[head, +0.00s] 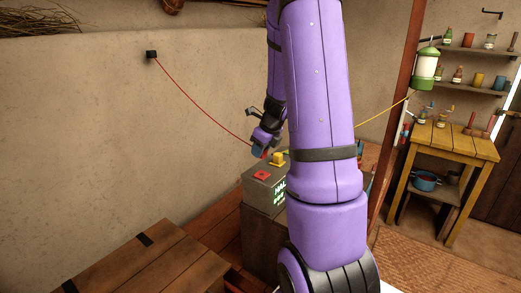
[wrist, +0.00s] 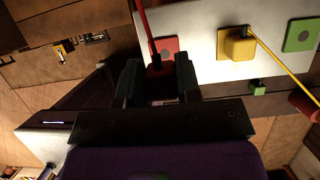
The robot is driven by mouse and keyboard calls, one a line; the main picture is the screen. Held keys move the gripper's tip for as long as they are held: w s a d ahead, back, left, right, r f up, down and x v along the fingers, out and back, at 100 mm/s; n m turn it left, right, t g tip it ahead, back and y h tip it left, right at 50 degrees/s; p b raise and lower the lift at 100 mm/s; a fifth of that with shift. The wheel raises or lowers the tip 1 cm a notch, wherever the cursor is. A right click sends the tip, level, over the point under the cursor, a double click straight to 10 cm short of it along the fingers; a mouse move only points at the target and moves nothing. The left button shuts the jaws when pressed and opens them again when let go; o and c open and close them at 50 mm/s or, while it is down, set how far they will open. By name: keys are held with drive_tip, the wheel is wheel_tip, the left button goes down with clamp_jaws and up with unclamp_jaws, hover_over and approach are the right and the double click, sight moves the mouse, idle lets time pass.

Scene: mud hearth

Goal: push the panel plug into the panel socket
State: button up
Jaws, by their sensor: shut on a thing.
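My gripper (wrist: 158,78) is shut on the red panel plug (wrist: 158,69), whose red cable runs up past the fingers in the wrist view. In the head view my gripper (head: 264,143) hangs above the back of the grey box, with the plug small beneath it. The red panel socket (head: 261,175) is a flat red square with a dark centre on the box top. It also shows in the wrist view (wrist: 173,46), partly hidden behind the plug and cable. The plug looks apart from the socket, held above it.
A yellow plug (wrist: 237,45) with a yellow cable sits on the panel beside a green square (wrist: 301,35). The red cable (head: 203,109) runs to a black wall box (head: 151,54). A wooden chest (head: 150,262) stands at front left. My arm hides part of the grey box (head: 258,194).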

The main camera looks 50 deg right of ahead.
sight(257, 173)
drive_tip(key=shift+f, duration=0.1)
drive_tip(key=shift+f, duration=2.8)
drive_tip(key=shift+f, duration=0.6)
idle(0.5)
drive_tip(key=o, duration=0.9)
drive_tip(key=shift+o, duration=0.2)
drive_tip(key=shift+r, duration=0.1)
drive_tip(key=v, duration=1)
drive_tip(key=shift+s+r, duration=0.1)
drive_tip(key=shift+r, duration=0.15)
